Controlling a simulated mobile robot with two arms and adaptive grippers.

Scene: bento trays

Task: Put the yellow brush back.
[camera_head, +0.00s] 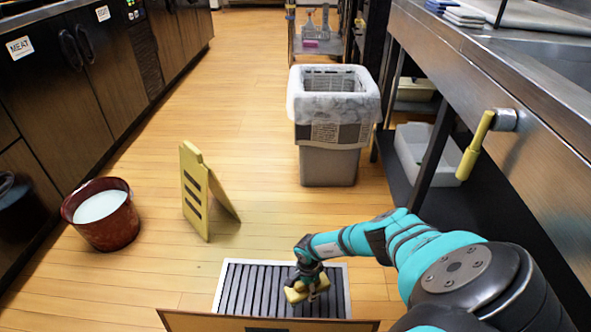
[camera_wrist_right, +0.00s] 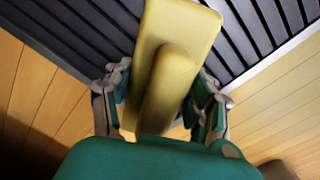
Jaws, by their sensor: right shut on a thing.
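The yellow brush (camera_head: 296,294) is in my right gripper (camera_head: 309,284), low over the slatted floor grate (camera_head: 229,290) in the head view. In the right wrist view the brush (camera_wrist_right: 180,28) shows a flat yellow block and a rounded yellow handle running between the two fingers. The fingers of the right gripper (camera_wrist_right: 160,100) are closed in on both sides of the handle. Whether the brush touches the grate I cannot tell. My left gripper is not in view.
A yellow floor sign (camera_head: 195,190) and a dark red bucket (camera_head: 105,232) with pale liquid stand left. A lined bin (camera_head: 330,165) stands behind the grate. A steel counter (camera_head: 530,140) with a yellow-handled fitting (camera_head: 475,147) runs along the right. Wooden floor between is clear.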

